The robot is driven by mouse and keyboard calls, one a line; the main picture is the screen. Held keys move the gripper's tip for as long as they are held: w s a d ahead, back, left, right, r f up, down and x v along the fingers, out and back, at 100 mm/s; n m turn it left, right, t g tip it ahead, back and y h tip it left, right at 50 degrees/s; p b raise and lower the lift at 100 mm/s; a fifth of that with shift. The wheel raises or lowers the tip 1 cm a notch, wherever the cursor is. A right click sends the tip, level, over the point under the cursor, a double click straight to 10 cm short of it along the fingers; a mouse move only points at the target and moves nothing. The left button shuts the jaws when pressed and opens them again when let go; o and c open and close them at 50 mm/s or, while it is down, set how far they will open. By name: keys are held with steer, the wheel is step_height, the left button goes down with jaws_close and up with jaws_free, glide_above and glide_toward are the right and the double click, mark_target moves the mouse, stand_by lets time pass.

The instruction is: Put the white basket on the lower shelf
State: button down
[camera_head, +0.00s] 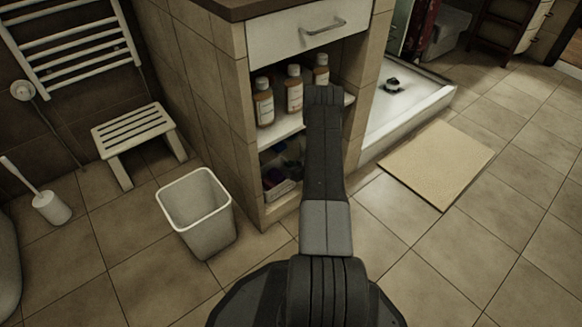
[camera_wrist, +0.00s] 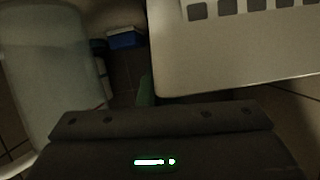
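A white thing with a row of square holes (camera_wrist: 235,55), which looks like the white basket, fills the upper right of the wrist view, close beyond my gripper (camera_wrist: 160,118). Only part of it shows, and I cannot tell whether my gripper touches it. My gripper's dark body spans the bottom of the wrist view; its fingertips are not clear. In the head view my arm reaches into the open cabinet and hides the gripper and any basket there.
Several brown bottles with white caps, one of them here (camera_head: 264,103), stand on the upper shelf (camera_head: 275,133). A white bin (camera_head: 197,215) stands left of the cabinet, and a slatted stool (camera_head: 133,130) behind it. A beige mat (camera_head: 440,163) lies right. A pale rounded thing (camera_wrist: 45,70) fills the wrist view's left.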

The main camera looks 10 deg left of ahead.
steer(key=c, duration=1.6)
jaws_free()
steer(key=shift+c, duration=0.2)
steer(key=shift+r, duration=0.15)
steer(key=p+v, duration=0.4)
steer(key=v, duration=0.8)
steer(key=shift+p, duration=0.4)
steer(key=shift+a, duration=0.1)
